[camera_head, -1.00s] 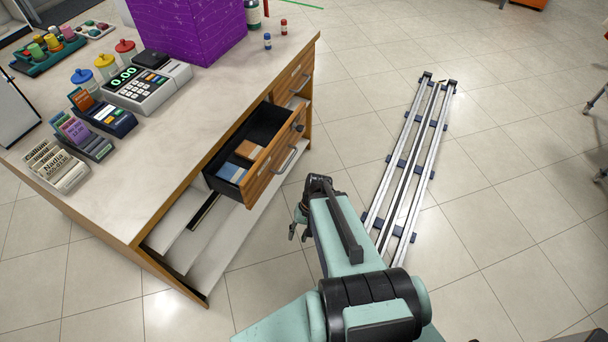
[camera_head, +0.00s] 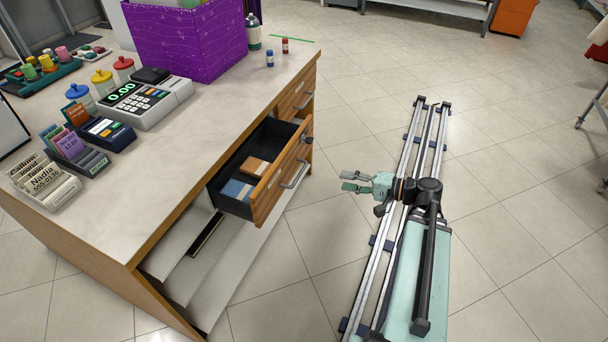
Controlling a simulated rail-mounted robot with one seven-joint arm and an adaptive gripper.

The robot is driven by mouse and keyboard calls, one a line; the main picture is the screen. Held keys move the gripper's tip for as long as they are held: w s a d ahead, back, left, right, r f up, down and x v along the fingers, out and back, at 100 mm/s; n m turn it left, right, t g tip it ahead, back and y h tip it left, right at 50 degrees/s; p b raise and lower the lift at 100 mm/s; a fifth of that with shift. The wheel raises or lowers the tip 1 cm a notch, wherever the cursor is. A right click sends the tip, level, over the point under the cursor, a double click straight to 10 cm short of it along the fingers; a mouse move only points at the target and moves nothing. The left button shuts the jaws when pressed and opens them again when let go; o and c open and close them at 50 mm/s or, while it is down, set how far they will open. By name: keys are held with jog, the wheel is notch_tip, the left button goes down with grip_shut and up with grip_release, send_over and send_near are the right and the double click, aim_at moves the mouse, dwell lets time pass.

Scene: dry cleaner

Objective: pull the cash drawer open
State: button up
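The cash drawer (camera_head: 284,180) stands pulled out from the wooden counter (camera_head: 140,258). It has a wooden front with a metal handle (camera_head: 296,174) and a dark round knob or lock near its far end. Inside the dark tray lie a brown item (camera_head: 256,166) and a blue item (camera_head: 236,189). My gripper (camera_head: 350,181) is to the right of the drawer, clear of the handle. Its two fingers point left toward the drawer front and are apart, with nothing visible between them.
A second drawer with a handle (camera_head: 306,101) is shut farther along the counter. A cash register (camera_head: 146,98), a card terminal (camera_head: 100,131) and a purple box (camera_head: 190,40) stand on top. Rails (camera_head: 410,150) run along the floor to the right. Tiled floor lies between counter and rails.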

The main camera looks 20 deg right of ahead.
aim_at(300, 174)
jog(key=x, duration=1.6)
jog(key=shift+a, duration=0.1)
grip_shut()
